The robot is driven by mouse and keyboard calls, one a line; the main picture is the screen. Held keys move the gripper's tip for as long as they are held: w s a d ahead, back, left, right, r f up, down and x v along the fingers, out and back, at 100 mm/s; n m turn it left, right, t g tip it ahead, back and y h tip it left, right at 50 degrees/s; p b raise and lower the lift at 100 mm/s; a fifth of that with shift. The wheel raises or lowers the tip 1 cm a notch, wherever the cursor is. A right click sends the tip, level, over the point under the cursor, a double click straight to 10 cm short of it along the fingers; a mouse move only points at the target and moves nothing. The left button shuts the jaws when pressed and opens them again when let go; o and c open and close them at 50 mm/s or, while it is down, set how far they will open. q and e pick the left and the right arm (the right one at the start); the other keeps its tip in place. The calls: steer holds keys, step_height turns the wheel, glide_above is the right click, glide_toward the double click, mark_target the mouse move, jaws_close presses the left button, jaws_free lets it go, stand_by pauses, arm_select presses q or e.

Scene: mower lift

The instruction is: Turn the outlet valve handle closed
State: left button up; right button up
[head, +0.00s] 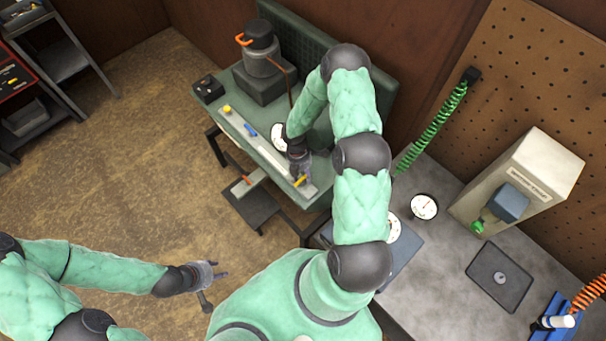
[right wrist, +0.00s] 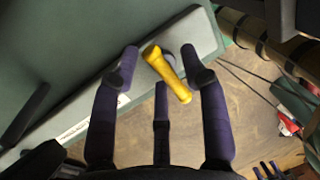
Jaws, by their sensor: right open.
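A yellow valve handle (head: 301,181) sits at the near right end of a pale strip on the green bench. In the right wrist view the yellow handle (right wrist: 166,74) lies slanted between the fingers, with its lower end toward the palm. My right gripper (head: 300,170) is over that end of the strip. In the right wrist view my right gripper (right wrist: 162,75) is open around the handle; I cannot tell whether any finger touches it. My left gripper (head: 214,284) is open and empty, low at the left, away from the bench.
The pale strip (head: 262,148) also carries a blue handle (head: 250,130) and a small yellow part (head: 227,109). A dark pump-like unit (head: 262,65) stands at the bench's back. A gauge (head: 279,137) lies beside my right arm. A grey worktable (head: 440,255) is at the right.

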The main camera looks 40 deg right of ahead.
jaws_close()
steer(key=shift+s+m+b, duration=0.1)
steer(key=shift+m+b, duration=0.25)
steer(key=shift+m, duration=0.25)
steer(key=m, duration=0.1)
steer(key=m+b, duration=0.1)
steer(key=m, duration=0.1)
steer(key=shift+s+d+f+y, duration=0.1)
steer(key=shift+s+d+y, duration=0.05)
steer(key=shift+y, duration=0.25)
steer(key=m+b, duration=0.1)
steer(key=m, duration=0.2)
steer(key=m+b, duration=0.1)
steer(key=shift+s+m+y+b, duration=0.3)
steer(key=shift+y, duration=0.1)
steer(key=m, duration=0.1)
steer(key=m+b, duration=0.1)
steer(key=m, duration=0.1)
steer(key=m+t+b, duration=0.1)
steer(key=m, duration=0.1)
steer(key=shift+s+y, duration=0.3)
steer(key=shift+s, duration=0.05)
steer(key=shift+s+a+m+t+b, duration=0.1)
steer(key=shift+a+m+t+b, duration=0.15)
steer(key=shift+m+b, duration=0.55)
steer(key=shift+s+a+m+t+b, duration=0.1)
steer(key=shift+m+t+b, duration=0.15)
steer(key=shift+m, duration=0.95)
